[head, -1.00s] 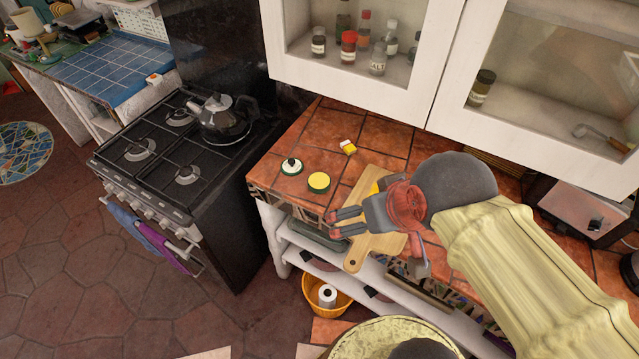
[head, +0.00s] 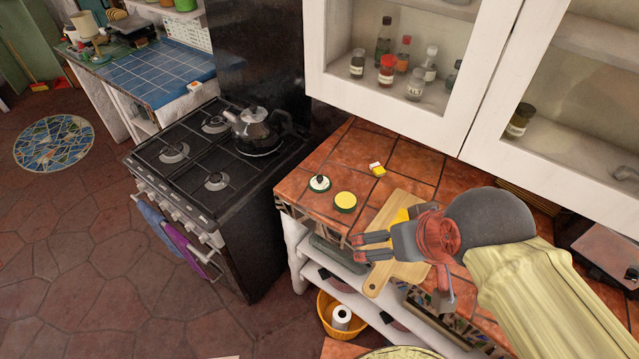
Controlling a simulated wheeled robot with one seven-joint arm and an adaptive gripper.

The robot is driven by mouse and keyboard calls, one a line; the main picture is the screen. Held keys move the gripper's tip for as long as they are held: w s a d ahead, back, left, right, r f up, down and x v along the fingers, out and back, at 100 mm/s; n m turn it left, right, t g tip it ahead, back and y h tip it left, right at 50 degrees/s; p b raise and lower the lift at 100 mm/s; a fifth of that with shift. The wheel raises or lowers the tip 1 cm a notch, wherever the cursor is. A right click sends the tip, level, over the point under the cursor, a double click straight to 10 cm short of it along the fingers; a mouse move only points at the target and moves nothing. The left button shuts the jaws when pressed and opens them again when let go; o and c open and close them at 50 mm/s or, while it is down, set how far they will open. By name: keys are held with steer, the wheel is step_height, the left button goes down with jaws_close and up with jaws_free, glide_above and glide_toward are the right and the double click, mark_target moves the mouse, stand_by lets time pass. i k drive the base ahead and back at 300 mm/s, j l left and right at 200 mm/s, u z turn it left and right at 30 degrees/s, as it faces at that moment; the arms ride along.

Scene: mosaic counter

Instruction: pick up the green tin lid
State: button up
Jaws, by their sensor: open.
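Two small round things lie on the tiled counter (head: 311,199) in the head view. One has a green rim, a pale top and a dark knob, and looks like the green tin lid (head: 319,184). The other is a yellow-topped disc with a green rim (head: 345,202), just right of and nearer than the lid; it may be the tin. My gripper (head: 354,248) is open, its two fingers parallel and pointing left. It is over the front edge of the counter, in front of the yellow disc and apart from both. Nothing shows between the fingers.
A wooden board (head: 378,285) with something yellow on it lies partly under my gripper. A small yellow-and-white item (head: 377,169) lies behind the discs. A stove with a kettle (head: 255,128) stands left. Wall cabinets (head: 396,22) hang above the counter.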

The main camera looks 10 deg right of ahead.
mark_target(318, 184)
steer(key=i+j+z, duration=0.1)
steer(key=j, duration=0.25)
steer(key=i+j+z, duration=0.1)
steer(key=i+j, duration=0.15)
steer(key=j, duration=0.15)
steer(key=i+j+z, duration=0.1)
steer(key=j, duration=0.25)
steer(key=i+j, duration=0.2)
steer(key=j, duration=0.2)
steer(key=z, duration=0.05)
